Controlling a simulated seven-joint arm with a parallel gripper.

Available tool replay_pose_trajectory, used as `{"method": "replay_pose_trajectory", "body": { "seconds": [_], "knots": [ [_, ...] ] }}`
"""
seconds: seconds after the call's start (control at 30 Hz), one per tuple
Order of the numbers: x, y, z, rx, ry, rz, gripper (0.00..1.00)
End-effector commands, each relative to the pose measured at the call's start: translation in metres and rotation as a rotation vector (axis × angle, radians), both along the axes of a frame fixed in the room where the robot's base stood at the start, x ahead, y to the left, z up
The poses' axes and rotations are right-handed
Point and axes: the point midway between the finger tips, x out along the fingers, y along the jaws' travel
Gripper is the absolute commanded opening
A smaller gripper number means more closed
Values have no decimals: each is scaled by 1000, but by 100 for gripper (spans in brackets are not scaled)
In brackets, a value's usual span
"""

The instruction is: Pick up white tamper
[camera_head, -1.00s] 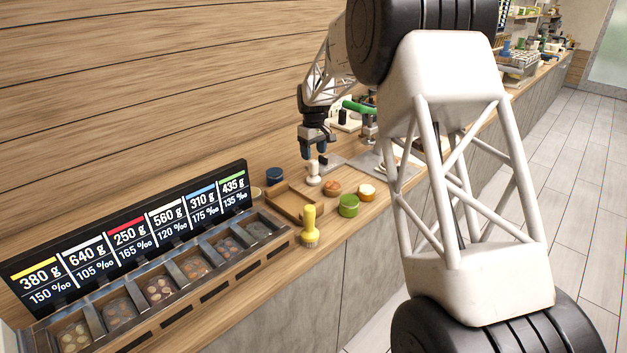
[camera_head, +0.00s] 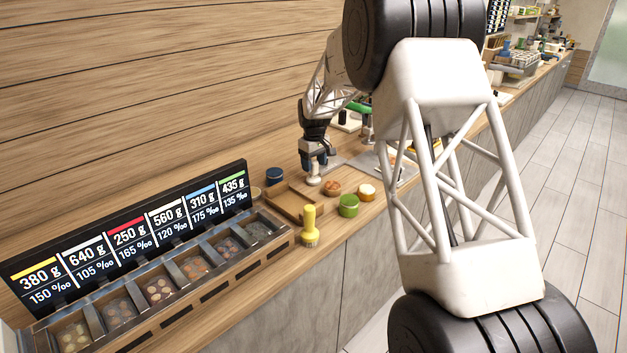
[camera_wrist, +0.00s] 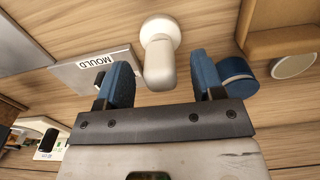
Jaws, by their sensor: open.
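The white tamper (camera_head: 314,178) stands on the wooden counter in the head view, with its upper part hidden by the fingers. In the wrist view the white tamper (camera_wrist: 160,55) shows its round base and its handle, which points toward the space between the fingers. My gripper (camera_head: 316,155) is directly above and around the tamper's top in the head view. In the wrist view my gripper (camera_wrist: 165,80) is open, with one blue finger pad on each side of the handle and a visible gap on both sides.
A dark blue round container (camera_wrist: 236,80) sits close beside the right finger in the wrist view. A grey plate marked MOULD (camera_wrist: 75,75) lies on the left.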

Motion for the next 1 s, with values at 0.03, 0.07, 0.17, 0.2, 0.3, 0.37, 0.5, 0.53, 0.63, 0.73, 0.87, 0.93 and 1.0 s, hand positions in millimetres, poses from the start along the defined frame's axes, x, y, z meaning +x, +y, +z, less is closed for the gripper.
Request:
{"method": "replay_pose_trajectory", "body": {
  "seconds": [0.03,0.07,0.17,0.2,0.3,0.37,0.5,0.53,0.63,0.73,0.87,0.93,1.0],
  "knots": [
    [-1,-1,-7,-1,2,0,62],
    [-1,-1,-11,-1,2,0,62],
    [-1,-1,-21,1,1,0,62],
    [-1,-1,-24,1,1,0,62],
    [-1,-1,-30,1,0,0,62],
    [-1,-1,-32,1,0,0,62],
    [-1,-1,-32,1,-1,0,62],
    [-1,-1,-32,1,-1,1,62],
    [-1,-1,-32,1,-1,1,62],
    [-1,-1,-32,1,0,1,62],
    [-1,-1,-32,1,0,1,62],
    [-1,-1,-32,1,0,1,57],
    [-1,-1,-32,1,0,1,46]
  ]
}}
